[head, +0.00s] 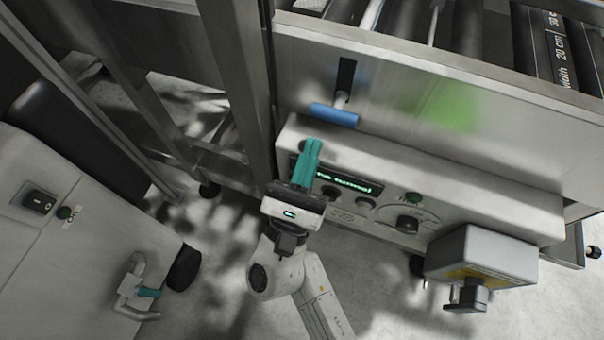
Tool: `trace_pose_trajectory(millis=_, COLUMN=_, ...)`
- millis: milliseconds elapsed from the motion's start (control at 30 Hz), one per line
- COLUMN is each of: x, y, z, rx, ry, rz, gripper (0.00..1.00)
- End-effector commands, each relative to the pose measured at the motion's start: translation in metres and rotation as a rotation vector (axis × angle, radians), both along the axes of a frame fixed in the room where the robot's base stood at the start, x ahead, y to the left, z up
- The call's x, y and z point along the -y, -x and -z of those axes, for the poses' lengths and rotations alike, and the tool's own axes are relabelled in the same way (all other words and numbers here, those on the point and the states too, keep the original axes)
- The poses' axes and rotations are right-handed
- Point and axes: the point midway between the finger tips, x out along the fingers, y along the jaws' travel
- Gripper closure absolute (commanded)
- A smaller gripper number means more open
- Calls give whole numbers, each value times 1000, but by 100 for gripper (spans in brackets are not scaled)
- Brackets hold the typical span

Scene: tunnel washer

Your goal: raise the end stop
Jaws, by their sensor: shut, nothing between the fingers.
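A blue-handled lever (334,114) sticks out of a dark vertical slot (346,76) in the side plate of the roller conveyor, with its handle at the slot's lower end. My gripper (313,143) has teal fingers, shut and empty. They point up in the picture, just below and left of the blue handle, with a small gap showing between them. The fingers cover part of the control panel.
A control panel (470,190) with a green-lit display and knobs runs below the side plate. A grey box (482,257) with a dark knob juts out at lower right. A metal upright (247,80) stands close left of my gripper. A white cabinet (50,240) stands at left.

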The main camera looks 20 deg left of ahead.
Motion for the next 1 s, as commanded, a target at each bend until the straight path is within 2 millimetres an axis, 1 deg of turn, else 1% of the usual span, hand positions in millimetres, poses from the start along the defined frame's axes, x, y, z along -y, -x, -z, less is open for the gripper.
trace_pose_trajectory(millis=33, x=1, y=-6, z=-5, rx=2, ry=-2, rz=1, gripper=100)
trace_pose_trajectory(millis=200, x=1, y=-19, z=-13, rx=2, ry=0, rz=1, gripper=100)
trace_pose_trajectory(millis=367, x=1, y=-22, z=-15, rx=1, ry=0, rz=0, gripper=100)
trace_pose_trajectory(millis=667, x=1, y=-22, z=-16, rx=1, ry=-1, rz=-1, gripper=100)
trace_pose_trajectory(millis=767, x=1, y=-22, z=-24, rx=1, ry=-1, rz=0, gripper=100)
trace_pose_trajectory(millis=867, x=1, y=-22, z=-39, rx=2, ry=-1, rz=0, gripper=100)
trace_pose_trajectory(millis=1000, x=1, y=-22, z=-65, rx=3, ry=-2, rz=2, gripper=100)
